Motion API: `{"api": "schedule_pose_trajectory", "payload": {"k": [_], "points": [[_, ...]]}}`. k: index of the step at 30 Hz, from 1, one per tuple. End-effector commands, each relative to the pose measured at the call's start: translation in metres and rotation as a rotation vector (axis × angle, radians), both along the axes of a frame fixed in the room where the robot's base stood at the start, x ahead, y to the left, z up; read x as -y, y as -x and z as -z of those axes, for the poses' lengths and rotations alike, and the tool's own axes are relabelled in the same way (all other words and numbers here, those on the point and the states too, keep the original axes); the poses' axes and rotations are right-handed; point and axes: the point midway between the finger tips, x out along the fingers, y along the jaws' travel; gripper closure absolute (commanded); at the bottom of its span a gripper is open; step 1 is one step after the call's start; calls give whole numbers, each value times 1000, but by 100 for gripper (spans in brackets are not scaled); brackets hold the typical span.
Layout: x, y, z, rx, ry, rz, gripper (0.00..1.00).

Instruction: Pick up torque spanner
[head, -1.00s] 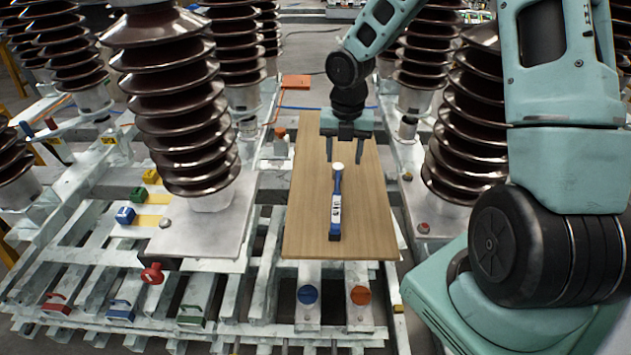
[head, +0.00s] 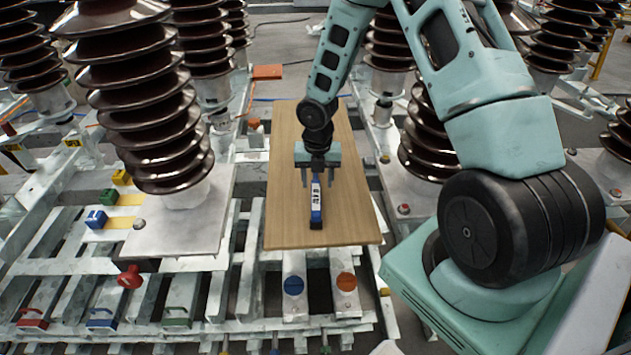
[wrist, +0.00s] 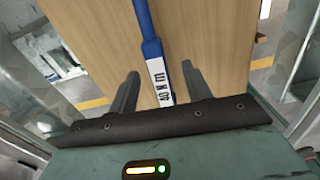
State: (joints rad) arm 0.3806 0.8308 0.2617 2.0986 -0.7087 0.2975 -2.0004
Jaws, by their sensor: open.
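The torque spanner (head: 316,204) is blue with a white label and lies lengthwise on a wooden board. Its far end is hidden behind my gripper in the head view. My gripper (head: 317,184) is open above the spanner, with one finger on each side of it. In the wrist view the spanner (wrist: 155,58) runs between the open fingers of my gripper (wrist: 160,80), and its label reads 40 NM. I cannot tell how much height is left between the fingertips and the board.
The wooden board (head: 345,225) rests on a pale metal frame between tall brown ribbed insulators (head: 150,110). A blue round knob (head: 293,286) and an orange one (head: 346,281) sit before its near edge. The board around the spanner is bare.

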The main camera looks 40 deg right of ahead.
Motion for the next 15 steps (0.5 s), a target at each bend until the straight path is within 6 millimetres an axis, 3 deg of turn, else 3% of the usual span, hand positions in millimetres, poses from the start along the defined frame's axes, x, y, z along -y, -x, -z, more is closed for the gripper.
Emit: {"api": "schedule_pose_trajectory", "payload": {"k": [7, 15], "points": [[-5, 0, 36, -4, 0, -3, 51], [-5, -1, 44, -1, 1, -1, 51]]}}
